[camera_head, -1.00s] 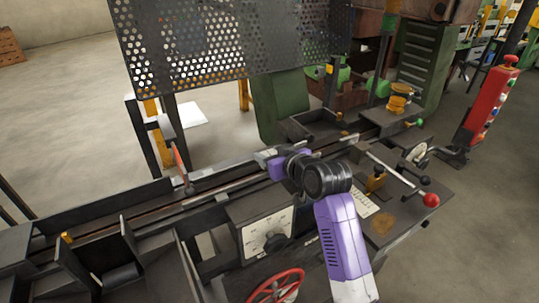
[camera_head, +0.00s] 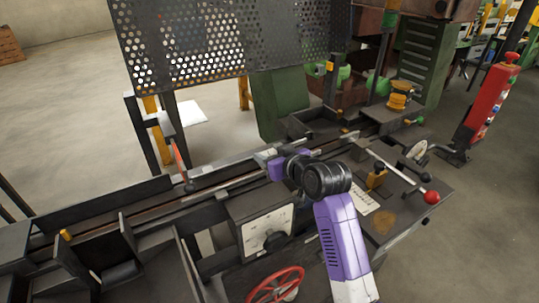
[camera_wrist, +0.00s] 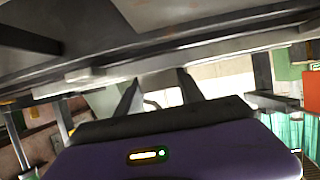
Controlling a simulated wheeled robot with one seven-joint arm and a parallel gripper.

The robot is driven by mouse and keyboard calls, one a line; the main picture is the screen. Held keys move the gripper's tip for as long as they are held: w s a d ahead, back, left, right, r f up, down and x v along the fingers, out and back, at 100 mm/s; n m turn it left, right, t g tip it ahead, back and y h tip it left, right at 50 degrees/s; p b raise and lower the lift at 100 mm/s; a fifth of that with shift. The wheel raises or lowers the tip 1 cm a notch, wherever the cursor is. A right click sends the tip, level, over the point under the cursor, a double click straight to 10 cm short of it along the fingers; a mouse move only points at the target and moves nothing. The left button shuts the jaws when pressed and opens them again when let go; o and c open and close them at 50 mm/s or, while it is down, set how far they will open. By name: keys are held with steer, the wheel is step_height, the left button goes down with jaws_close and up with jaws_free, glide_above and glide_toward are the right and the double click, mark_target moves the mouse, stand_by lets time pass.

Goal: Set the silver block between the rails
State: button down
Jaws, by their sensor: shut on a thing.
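My gripper (camera_head: 266,159), beyond the dark wrist joint of my purple arm, is low over the long track of the machine. The block is largely hidden in the head view. The rails (camera_head: 130,208) run from lower left to upper right, under and beside my gripper. Whether the block touches them cannot be told.
A perforated guard (camera_head: 230,40) hangs behind the track. An orange-red lever (camera_head: 179,160) stands left of my gripper. A dial box (camera_head: 264,228) and a red handwheel (camera_head: 275,285) are in front. A red-knobbed lever (camera_head: 431,197) is at the right.

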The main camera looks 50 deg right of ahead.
steer(key=c, duration=0.6)
jaws_free()
steer(key=shift+f, duration=0.1)
steer(key=shift+c, duration=0.2)
steer(key=b+v, duration=0.1)
steer(key=v, duration=0.6)
steer(key=shift+s, duration=0.2)
steer(key=shift+s+a, duration=0.1)
steer(key=shift+s, duration=0.05)
